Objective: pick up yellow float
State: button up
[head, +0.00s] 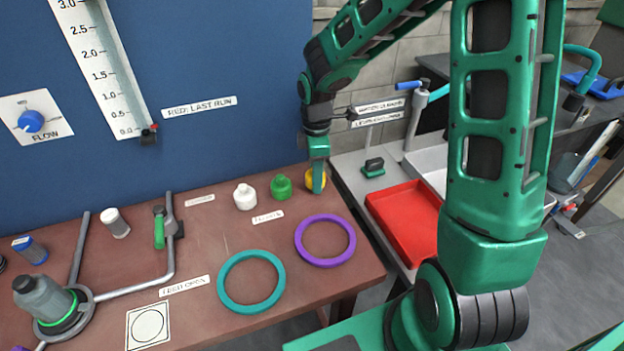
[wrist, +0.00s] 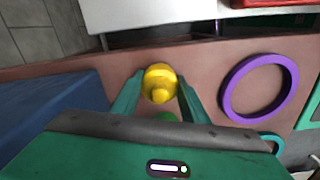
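The yellow float (head: 309,180) stands at the back right of the brown bench, at the end of a row with a green float (head: 281,187) and a white float (head: 245,197). My gripper (head: 317,178) is down at the yellow float and partly covers it in the head view. In the wrist view the yellow float (wrist: 160,84) sits between my two green fingers (wrist: 158,90), with a finger on each side. The fingers are apart; whether they touch the float is not clear.
A purple ring (head: 325,240) and a teal ring (head: 251,281) lie on the bench in front. A red tray (head: 408,218) sits on the grey table to the right. A blue panel (head: 200,60) rises behind the bench.

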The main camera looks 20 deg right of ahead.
jog(key=shift+c, duration=0.2)
jog(key=shift+r, duration=0.45)
notch_tip(320, 180, up, 4)
jog(key=shift+s+a+f, duration=0.1)
jog(key=shift+s+f, duration=0.05)
jog(key=s+a+r, duration=0.6)
jog(key=s, duration=0.3)
jog(key=shift+s+r, duration=0.2)
jog(key=shift+s, duration=0.1)
